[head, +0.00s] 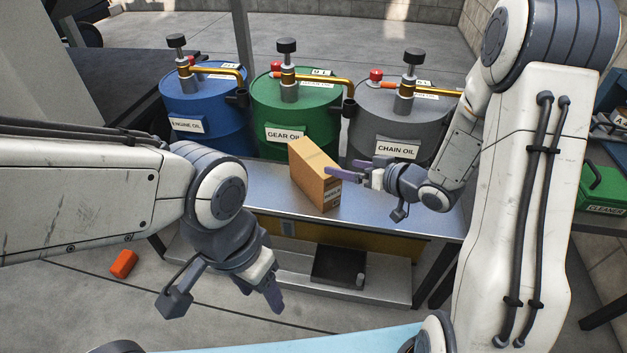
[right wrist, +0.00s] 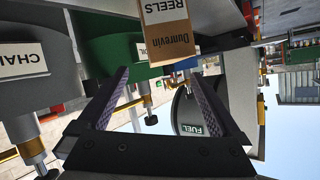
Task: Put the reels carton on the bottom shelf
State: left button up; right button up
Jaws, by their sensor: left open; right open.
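The reels carton (head: 313,176), a brown box, stands upright on the steel bench top (head: 250,190). In the right wrist view the carton (right wrist: 168,30) shows its REELS label just beyond the open fingers. My right gripper (head: 345,173) is open, beside the carton's right side; whether a finger touches it I cannot tell. The right wrist view shows the gap between its fingers (right wrist: 155,85) empty. My left gripper (head: 222,298) is open and empty, low in front of the bench. The bottom shelf (head: 295,266) runs under the bench top, its left part partly hidden by my left arm.
A dark tray-like object (head: 338,266) sits on the bottom shelf. Blue (head: 205,110), green (head: 295,115) and grey (head: 400,120) oil drums stand behind the bench. An orange object (head: 124,263) lies on the floor. A green cleaner box (head: 603,190) is at the right.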

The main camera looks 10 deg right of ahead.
aim_at(327, 163)
jog(key=shift+y, duration=0.3)
jog(key=b+x, duration=0.1)
jog(key=x, duration=0.3)
jog(key=shift+w+a+f+b, duration=0.2)
jog(key=shift+w+b, duration=0.15)
jog(key=b+x, duration=0.2)
jog(key=x, duration=0.2)
jog(key=shift+a+f, duration=0.15)
jog(key=shift+a, duration=0.05)
jog(key=shift+w+a, duration=0.3)
jog(key=shift+w, duration=0.05)
grip_shut()
